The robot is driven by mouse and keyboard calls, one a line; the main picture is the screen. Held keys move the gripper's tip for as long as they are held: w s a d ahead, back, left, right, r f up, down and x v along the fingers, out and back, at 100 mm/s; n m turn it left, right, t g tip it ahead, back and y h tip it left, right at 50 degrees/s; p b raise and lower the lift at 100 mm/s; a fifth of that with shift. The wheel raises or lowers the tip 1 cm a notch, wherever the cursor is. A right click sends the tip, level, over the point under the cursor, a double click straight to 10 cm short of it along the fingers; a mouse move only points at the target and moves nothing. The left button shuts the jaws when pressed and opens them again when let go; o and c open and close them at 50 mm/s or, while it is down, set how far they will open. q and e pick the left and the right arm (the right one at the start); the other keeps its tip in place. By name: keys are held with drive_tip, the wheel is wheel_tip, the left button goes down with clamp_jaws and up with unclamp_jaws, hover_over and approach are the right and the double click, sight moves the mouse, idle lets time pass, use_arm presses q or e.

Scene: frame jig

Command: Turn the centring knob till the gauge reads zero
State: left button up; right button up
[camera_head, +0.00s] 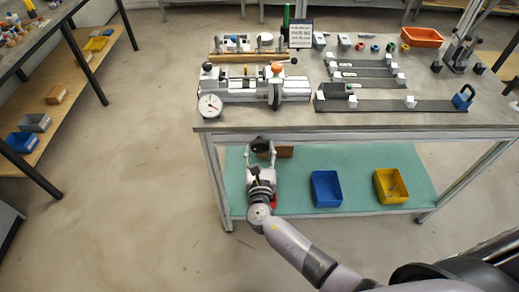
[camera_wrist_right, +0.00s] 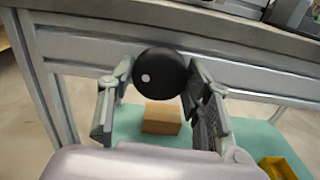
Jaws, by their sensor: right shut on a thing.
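A round black knob with a white dot (camera_wrist_right: 160,73) sits at the table's front edge in the right wrist view; it also shows in the head view (camera_head: 260,144). My right gripper (camera_head: 260,153) is at the knob from below and in front, one finger on each side, shut on it. The round white dial gauge (camera_head: 209,106) stands at the front left of the jig (camera_head: 240,88) on the table top. It has a reddish needle, but its reading is too small to tell. My left gripper is not in view.
The table's front rail (camera_wrist_right: 230,70) runs close behind the knob. On the lower shelf are a brown block (camera_wrist_right: 162,118), a blue bin (camera_head: 326,188) and a yellow bin (camera_head: 391,186). Flat rails with white blocks (camera_head: 390,105) lie right of the jig. The floor in front is free.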

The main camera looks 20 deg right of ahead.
drive_tip(key=n+p, duration=0.2)
drive_tip(key=shift+r+n, duration=0.15)
drive_tip(key=shift+n, duration=0.25)
drive_tip(key=n+p, duration=0.2)
drive_tip(key=n, duration=0.1)
drive_tip(key=shift+n, duration=0.4)
drive_tip(key=n+p, duration=0.1)
drive_tip(key=n, duration=0.2)
drive_tip(key=shift+p, duration=0.4)
drive_tip(key=shift+n+p, duration=0.55)
drive_tip(key=shift+n, duration=0.75)
drive_tip(key=o, duration=1.1)
